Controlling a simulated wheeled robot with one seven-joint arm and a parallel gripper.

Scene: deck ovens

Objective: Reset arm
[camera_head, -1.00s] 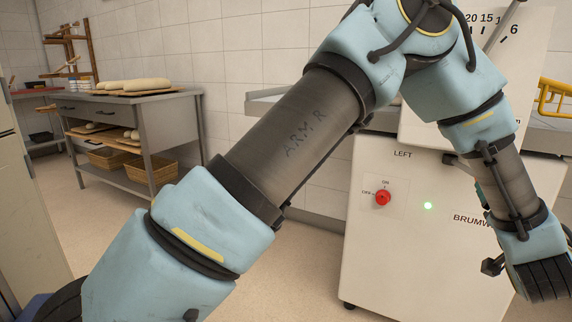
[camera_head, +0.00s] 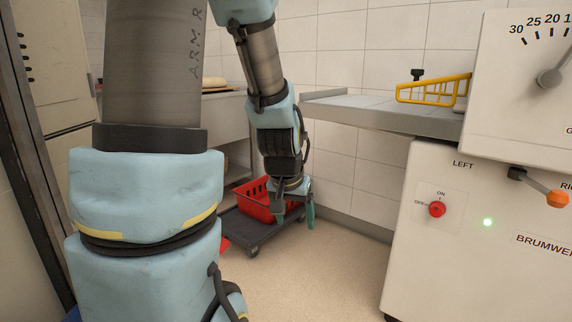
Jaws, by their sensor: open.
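My arm fills the left and middle of the view, its upper link vertical at the left. Its forearm hangs down to my gripper (camera_head: 296,212), which points downward in front of a red basket. The gripper is open and small in the picture. I see nothing held between its fingers. It overlaps the basket in the picture; I cannot tell whether they touch.
The red basket (camera_head: 252,200) sits on a dark wheeled dolly (camera_head: 258,232). At the right stands a white machine (camera_head: 440,265) with a red switch, green light and dial. A shelf (camera_head: 380,112) bears a yellow rack (camera_head: 434,89). Beige floor is clear in front.

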